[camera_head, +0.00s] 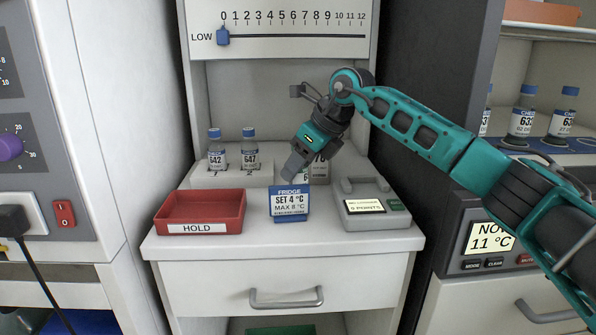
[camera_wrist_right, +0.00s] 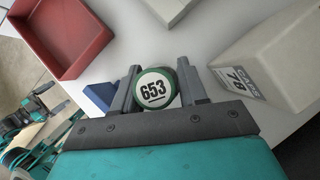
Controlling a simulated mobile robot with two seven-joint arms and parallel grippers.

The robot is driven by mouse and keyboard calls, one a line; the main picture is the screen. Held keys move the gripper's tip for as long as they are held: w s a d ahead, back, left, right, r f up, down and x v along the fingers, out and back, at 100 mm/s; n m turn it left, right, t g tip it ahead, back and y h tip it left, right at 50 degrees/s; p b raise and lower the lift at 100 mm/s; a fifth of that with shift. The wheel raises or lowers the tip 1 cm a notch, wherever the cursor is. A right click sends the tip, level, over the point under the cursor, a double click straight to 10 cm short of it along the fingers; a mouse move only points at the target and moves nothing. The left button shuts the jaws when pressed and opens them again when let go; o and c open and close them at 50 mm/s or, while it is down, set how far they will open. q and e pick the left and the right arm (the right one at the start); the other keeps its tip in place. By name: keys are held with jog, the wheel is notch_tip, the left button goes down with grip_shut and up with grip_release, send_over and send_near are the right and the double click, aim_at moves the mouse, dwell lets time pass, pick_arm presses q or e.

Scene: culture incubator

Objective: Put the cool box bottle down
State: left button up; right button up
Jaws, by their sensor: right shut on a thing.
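My right gripper (camera_head: 292,172) reaches down over the white counter between the bottle stand and the fridge sign. In the right wrist view its two grey fingers (camera_wrist_right: 160,92) are shut on a bottle (camera_wrist_right: 155,88) with a round white top marked 653 and a green rim. In the head view the gripper and the sign hide most of this bottle. Whether its base touches the counter cannot be told.
A red HOLD tray (camera_head: 200,211) stands at the left, a blue fridge sign (camera_head: 290,204) at front centre, and a grey logger box (camera_head: 375,207) at right. Bottles 642 (camera_head: 216,155) and 647 (camera_head: 249,155) stand on a white stand (camera_head: 225,178) behind.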

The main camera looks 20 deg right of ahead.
jog(key=shift+f, duration=0.25)
jog(key=o, duration=0.6)
jog(key=shift+f, duration=0.15)
jog(key=o, duration=0.5)
